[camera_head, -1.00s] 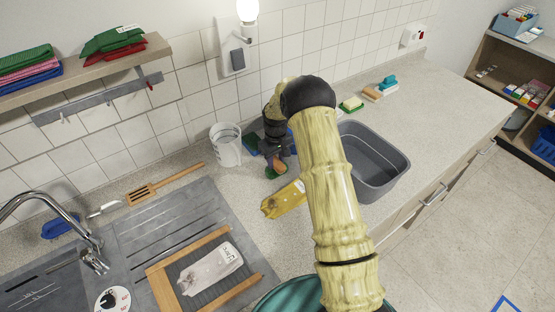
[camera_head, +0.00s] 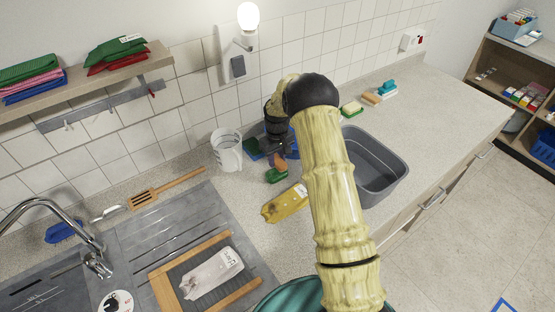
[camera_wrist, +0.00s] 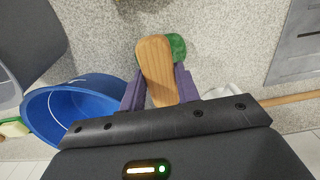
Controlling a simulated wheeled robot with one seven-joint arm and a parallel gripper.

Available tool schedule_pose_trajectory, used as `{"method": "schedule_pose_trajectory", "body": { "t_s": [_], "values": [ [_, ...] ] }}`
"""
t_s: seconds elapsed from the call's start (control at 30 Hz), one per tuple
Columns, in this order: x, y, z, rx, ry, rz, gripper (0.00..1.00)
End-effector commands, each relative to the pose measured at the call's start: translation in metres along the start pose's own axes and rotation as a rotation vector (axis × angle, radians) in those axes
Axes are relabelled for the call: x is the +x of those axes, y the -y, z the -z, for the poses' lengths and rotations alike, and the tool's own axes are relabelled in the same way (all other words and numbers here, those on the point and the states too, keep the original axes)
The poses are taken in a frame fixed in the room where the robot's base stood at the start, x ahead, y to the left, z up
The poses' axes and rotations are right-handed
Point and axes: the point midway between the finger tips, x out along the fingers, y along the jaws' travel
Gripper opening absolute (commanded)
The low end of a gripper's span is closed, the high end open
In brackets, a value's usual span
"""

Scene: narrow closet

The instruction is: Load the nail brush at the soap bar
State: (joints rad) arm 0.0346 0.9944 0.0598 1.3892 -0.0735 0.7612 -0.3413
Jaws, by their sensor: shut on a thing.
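My gripper (camera_head: 279,158) is shut on the nail brush (camera_wrist: 155,70), whose smooth wooden back faces the wrist camera. The brush also shows as a small brown shape in the head view (camera_head: 281,162). A green bar, which looks like the soap bar (camera_head: 276,176), lies on the worktop just below and in front of the brush. In the wrist view the green bar (camera_wrist: 177,46) shows partly behind the brush's far end. The bristles are hidden. I cannot tell whether the brush touches the bar.
A blue bucket (camera_wrist: 72,112) is beside my gripper. A white jug (camera_head: 227,150) stands left, a yellow bottle (camera_head: 285,204) lies in front, and a grey basin (camera_head: 373,165) is to the right. A wooden turner (camera_head: 165,188) lies left. The worktop's far right is mostly clear.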

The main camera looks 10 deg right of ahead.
Motion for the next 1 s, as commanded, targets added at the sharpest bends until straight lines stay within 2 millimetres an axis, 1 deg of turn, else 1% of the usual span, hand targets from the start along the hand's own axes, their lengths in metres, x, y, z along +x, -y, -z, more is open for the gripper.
{"method": "schedule_pose_trajectory", "body": {
  "t_s": [0.03, 0.47, 1.0],
  "values": [
    [-0.006, 0.000, 0.000, 0.000, -0.001, 0.000, 0.14],
    [-0.033, 0.000, 0.000, 0.000, -0.001, 0.000, 0.14],
    [-0.034, -0.001, 0.000, 0.001, -0.001, 0.000, 0.14]
  ]
}}
